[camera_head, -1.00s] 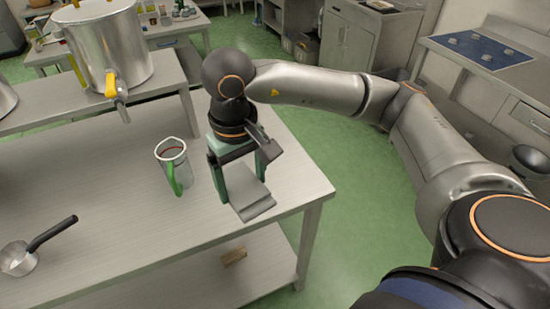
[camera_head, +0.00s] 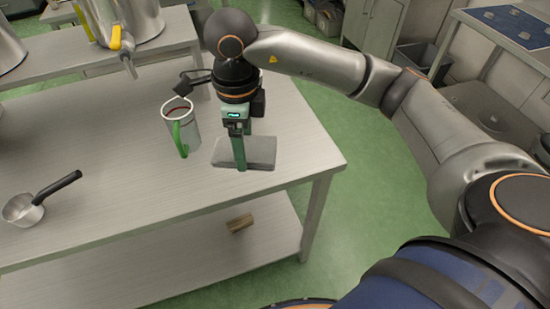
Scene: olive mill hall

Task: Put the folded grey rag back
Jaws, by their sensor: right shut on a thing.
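The folded grey rag (camera_head: 262,150) is a flat grey slab near the right end of the steel table (camera_head: 110,160). My right gripper (camera_head: 240,160) points down and is shut on the rag. One green finger shows in front of it; the other is mostly hidden in this side-on view. The rag lies level at or just above the tabletop; I cannot tell whether it touches. My left gripper is not in view.
A clear jug with a green handle (camera_head: 180,130) stands just left of the rag. A small saucepan (camera_head: 24,210) is at the far left. A metal vat with a yellow tap (camera_head: 140,20) stands behind. A wooden block (camera_head: 240,223) lies on the lower shelf.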

